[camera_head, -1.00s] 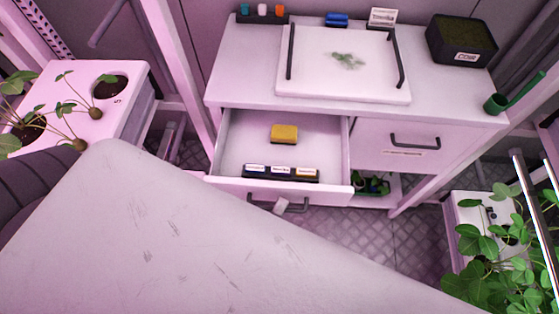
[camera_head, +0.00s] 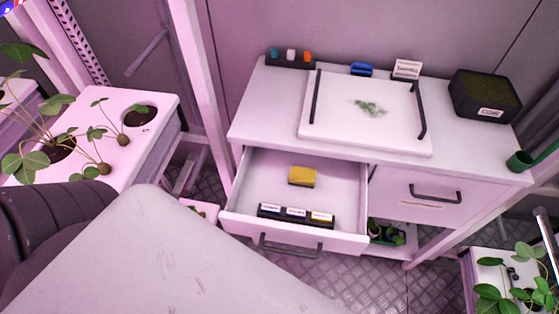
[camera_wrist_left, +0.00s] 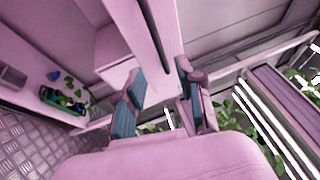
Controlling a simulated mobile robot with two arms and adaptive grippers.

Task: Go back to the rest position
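My left gripper (camera_wrist_left: 158,100) shows in the left wrist view with its two blue-grey padded fingers apart and nothing between them. In that view it hangs near a pale cabinet or post; contact cannot be told. Neither gripper shows in the head view. The right gripper is in no view. A large pale panel (camera_head: 170,255), probably part of my own body, fills the lower left of the head view and hides the floor there.
The white cabinet's drawer (camera_head: 345,242) stands open, holding a yellow block (camera_head: 302,176) and small labelled boxes (camera_head: 296,215). A tray (camera_head: 330,135) and dark soil box (camera_head: 487,95) sit on top. Planters stand left (camera_head: 165,112) and lower right (camera_head: 480,262). Patterned floor (camera_head: 350,280) shows between.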

